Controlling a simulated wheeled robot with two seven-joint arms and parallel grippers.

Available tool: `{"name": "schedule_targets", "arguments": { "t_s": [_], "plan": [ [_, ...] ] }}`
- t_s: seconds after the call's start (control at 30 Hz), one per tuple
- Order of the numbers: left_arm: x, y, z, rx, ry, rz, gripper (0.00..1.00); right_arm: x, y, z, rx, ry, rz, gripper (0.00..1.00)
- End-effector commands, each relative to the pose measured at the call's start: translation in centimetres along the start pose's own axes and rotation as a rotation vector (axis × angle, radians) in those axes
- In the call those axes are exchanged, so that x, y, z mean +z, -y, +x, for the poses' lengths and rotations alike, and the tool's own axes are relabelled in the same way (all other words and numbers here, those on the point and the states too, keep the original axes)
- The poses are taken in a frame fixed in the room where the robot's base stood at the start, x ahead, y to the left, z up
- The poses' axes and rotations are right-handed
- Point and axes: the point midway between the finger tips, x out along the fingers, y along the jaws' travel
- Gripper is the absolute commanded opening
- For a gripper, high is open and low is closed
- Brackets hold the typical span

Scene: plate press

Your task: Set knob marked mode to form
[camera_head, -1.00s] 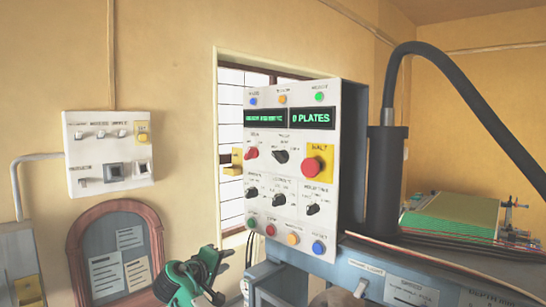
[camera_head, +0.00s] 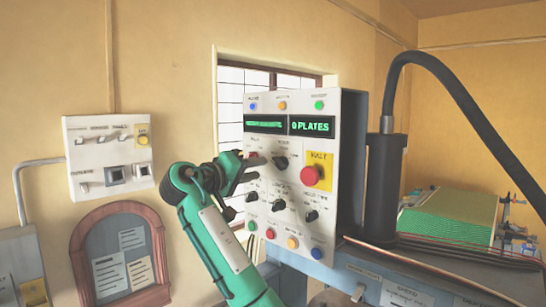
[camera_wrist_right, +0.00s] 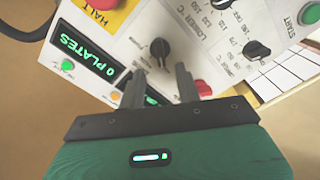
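The white control panel (camera_head: 262,218) faces me with a black knob (camera_head: 281,162) in its upper row, below the displays. Its label is too small to read surely, so I cannot confirm that it is the mode knob. My right gripper (camera_head: 259,166) is at the panel's left part, its fingers pointing at this knob. In the right wrist view, the black knob (camera_wrist_right: 160,48) sits just beyond the fingertips (camera_wrist_right: 159,76). The fingers are apart with nothing between them. I cannot tell where the knob's pointer stands. My left gripper is out of view.
A red HALT button (camera_head: 311,175) on yellow is right of the knob. A red knob (camera_wrist_right: 203,88) lies close beside one finger. Several smaller black knobs and coloured buttons sit lower on the panel. A thick black hose (camera_head: 455,95) runs at the right.

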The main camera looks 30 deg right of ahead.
Motion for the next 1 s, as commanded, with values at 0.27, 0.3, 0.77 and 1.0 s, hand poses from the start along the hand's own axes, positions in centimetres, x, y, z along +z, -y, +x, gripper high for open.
{"name": "schedule_targets", "arguments": {
  "t_s": [0.27,0.3,0.77,1.0],
  "plan": [
    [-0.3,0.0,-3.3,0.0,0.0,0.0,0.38,-0.2,-0.3,5.0,0.001,0.001,-0.001,0.34],
    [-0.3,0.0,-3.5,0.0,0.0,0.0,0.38,-0.2,-0.3,5.4,0.0,0.001,-0.002,0.34],
    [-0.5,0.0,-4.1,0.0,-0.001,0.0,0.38,0.0,0.1,7.0,-0.001,-0.001,0.0,0.34],
    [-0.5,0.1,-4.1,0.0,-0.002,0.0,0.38,0.0,0.1,7.0,-0.001,-0.001,0.0,0.0]
  ]
}}
